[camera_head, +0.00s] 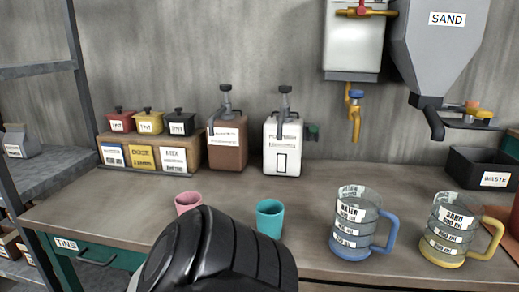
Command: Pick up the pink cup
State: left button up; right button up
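The pink cup (187,202) stands upright on the wooden worktop (120,205), left of the middle of the head view. Its lower part is hidden behind a black, ribbed part of my own arm that fills the bottom centre. Whether that part touches the cup cannot be told. No fingertips of my left or right gripper show. A teal cup (269,220) stands to the right of the pink cup, apart from it.
A water jug (352,222) with a blue handle and a sand jug (450,230) with a yellow handle stand on the right. Behind are a brown dispenser (227,140), a white dispenser (283,145) and a box rack (103,142). The waste bin (480,165) is far right.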

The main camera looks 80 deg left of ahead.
aim_at(186, 200)
jog(key=u, duration=0.15)
jog(key=k, duration=0.15)
jog(key=u, duration=3.2)
